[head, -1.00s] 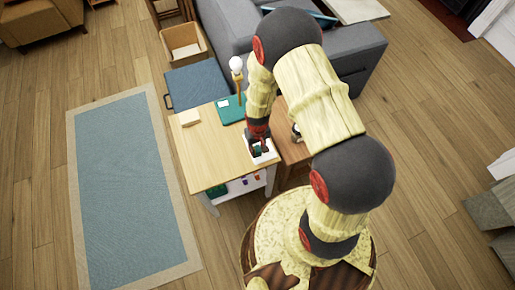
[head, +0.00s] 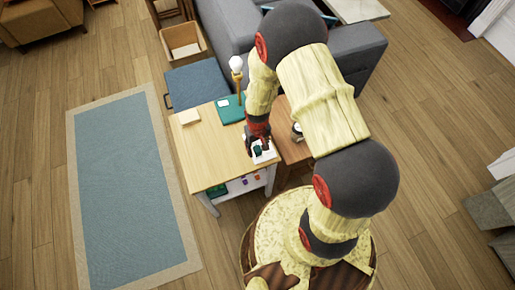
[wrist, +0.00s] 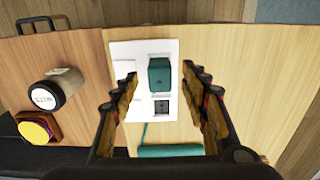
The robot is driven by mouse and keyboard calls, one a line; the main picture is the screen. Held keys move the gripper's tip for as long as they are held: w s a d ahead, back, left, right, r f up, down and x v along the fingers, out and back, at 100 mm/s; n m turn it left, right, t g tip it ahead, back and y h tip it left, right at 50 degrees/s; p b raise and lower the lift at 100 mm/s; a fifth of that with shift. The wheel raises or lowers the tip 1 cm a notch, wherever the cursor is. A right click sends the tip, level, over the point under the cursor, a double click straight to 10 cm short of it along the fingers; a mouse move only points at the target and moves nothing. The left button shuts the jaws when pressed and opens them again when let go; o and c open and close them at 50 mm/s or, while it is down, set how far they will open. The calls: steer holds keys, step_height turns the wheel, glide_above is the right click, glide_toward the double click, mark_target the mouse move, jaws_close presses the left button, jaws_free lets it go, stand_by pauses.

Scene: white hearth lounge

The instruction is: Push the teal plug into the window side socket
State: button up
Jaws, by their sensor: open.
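The teal plug (wrist: 159,74) stands on the white socket block (wrist: 120,48) in the wrist view, at the upper of two places in its right column. The lower place shows a bare dark socket (wrist: 162,105). How deep the plug sits cannot be told. My gripper (wrist: 160,72) is open, with its fingers apart on either side of the plug and a gap at each side. In the head view the plug (head: 258,150) shows dark on the block (head: 268,157), with my gripper (head: 251,145) just beside it.
A teal cylinder (wrist: 170,151) with a thin teal cord lies below the block. A jar (wrist: 52,90) and a yellow-topped object (wrist: 36,131) are to the left. The wooden table (head: 212,150) has clear room left of the block.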

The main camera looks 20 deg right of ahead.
mark_target(258, 149)
step_height(258, 149, up, 10)
steer(key=shift+r, duration=0.15)
stand_by(0.4)
